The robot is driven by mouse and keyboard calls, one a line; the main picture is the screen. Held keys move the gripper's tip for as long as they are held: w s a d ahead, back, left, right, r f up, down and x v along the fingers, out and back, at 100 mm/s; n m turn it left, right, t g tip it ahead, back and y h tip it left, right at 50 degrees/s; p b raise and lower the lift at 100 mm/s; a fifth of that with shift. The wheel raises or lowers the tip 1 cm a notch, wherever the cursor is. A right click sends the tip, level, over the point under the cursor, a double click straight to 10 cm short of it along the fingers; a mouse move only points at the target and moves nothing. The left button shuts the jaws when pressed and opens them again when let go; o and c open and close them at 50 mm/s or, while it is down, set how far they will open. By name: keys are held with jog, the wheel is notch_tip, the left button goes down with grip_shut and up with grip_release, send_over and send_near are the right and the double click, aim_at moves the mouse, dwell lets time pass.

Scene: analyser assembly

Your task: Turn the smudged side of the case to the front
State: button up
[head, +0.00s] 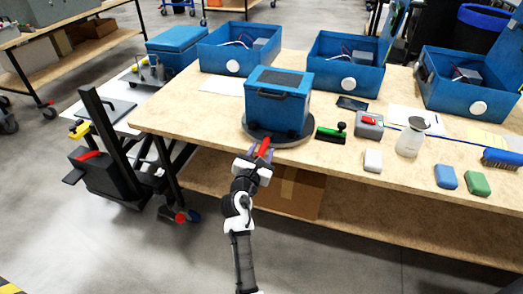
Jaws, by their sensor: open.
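The blue case (278,108), with a dark panel and handle on its lid, stands upright on a dark round turntable (292,141) near the table's front edge. I cannot make out a smudge on the sides that show. A small red piece (264,147), seemingly a handle on the turntable, sticks out at its front rim. My gripper (261,153) is open at the front of the turntable, with its fingertips around or close beside the red piece. I cannot tell whether they touch it.
Blue open boxes (345,75) line the back of the wooden table (185,115). A green-edged tool (331,135), a grey box with a red button (369,125), a white bottle (411,138) and small blocks lie right of the turntable. The tabletop left of it is mostly clear.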

jog(key=shift+w, duration=0.1)
grip_shut()
dwell(0.4)
